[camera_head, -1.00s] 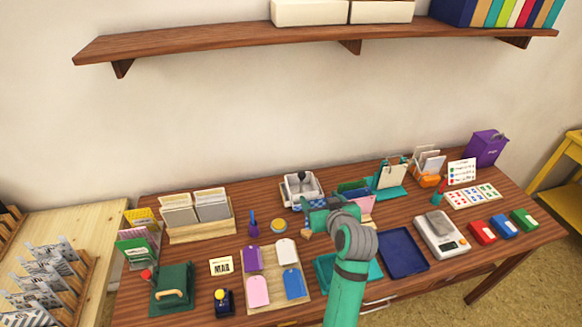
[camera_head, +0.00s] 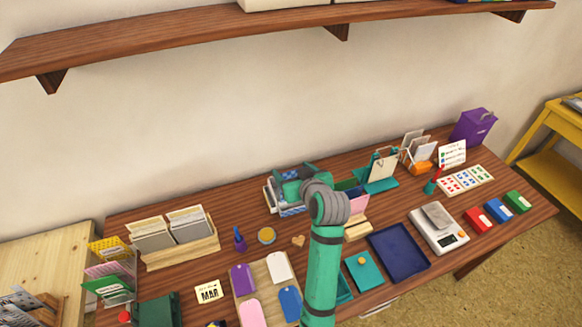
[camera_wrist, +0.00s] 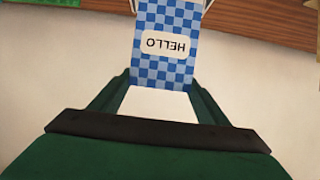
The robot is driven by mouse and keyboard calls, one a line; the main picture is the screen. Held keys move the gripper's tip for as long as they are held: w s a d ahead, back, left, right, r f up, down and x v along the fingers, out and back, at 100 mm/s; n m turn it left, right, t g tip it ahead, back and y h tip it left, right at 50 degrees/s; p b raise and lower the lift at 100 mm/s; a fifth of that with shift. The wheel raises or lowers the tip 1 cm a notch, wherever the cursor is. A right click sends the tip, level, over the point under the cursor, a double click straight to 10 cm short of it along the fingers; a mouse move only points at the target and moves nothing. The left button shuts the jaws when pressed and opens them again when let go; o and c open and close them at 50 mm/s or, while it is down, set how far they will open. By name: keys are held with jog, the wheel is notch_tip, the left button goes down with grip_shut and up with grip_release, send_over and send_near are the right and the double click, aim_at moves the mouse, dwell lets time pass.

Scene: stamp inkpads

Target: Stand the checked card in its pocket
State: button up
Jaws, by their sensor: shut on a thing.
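The checked card (camera_wrist: 165,68) is blue and white with a white label reading HELLO, upside down in the wrist view. My gripper (camera_wrist: 160,85) is shut on it, with one green finger on each side. My gripper hides much of the tray. I cannot tell which pocket is the card's.
A navy tray (camera_head: 398,252) and scale (camera_head: 438,228) lie in front. A wooden card box (camera_head: 180,252) is left. The shelf (camera_head: 180,45) overhangs the back.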

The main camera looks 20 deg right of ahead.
jog(key=shift+s, duration=0.1)
jog(key=shift+f, duration=3.25)
jog(key=o, duration=1.3)
jog(key=shift+o, duration=0.2)
jog(key=shift+r, duration=3)
